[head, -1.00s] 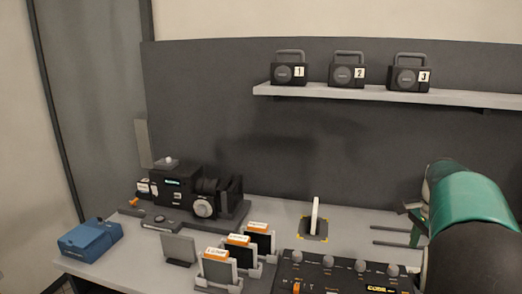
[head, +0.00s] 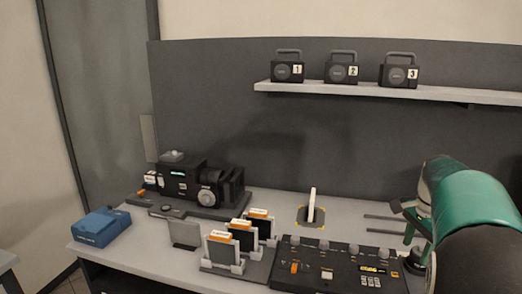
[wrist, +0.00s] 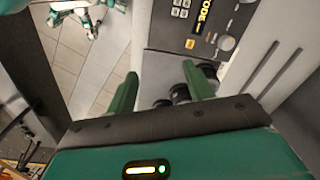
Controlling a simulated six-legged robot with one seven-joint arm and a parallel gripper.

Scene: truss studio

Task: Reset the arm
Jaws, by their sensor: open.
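My arm, green and black, shows at the right edge of the head view, over the right part of the desk. My gripper (wrist: 160,85) shows in the wrist view as two green fingers set apart on a dark bar. It is open, with nothing between the fingertips. Beyond it in the wrist view are the side of the desk, dark round knobs (wrist: 180,93) and part of the black control panel (wrist: 200,25). In the head view the gripper's tips are mostly hidden behind the arm.
The desk (head: 150,232) holds a black camera-like machine (head: 185,185), several upright cards in holders (head: 240,240), a blue box (head: 101,227) and the control panel (head: 325,268). A white upright piece (head: 312,205) stands on a yellow-cornered pad. Three numbered black boxes (head: 342,70) stand on the shelf (head: 400,92).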

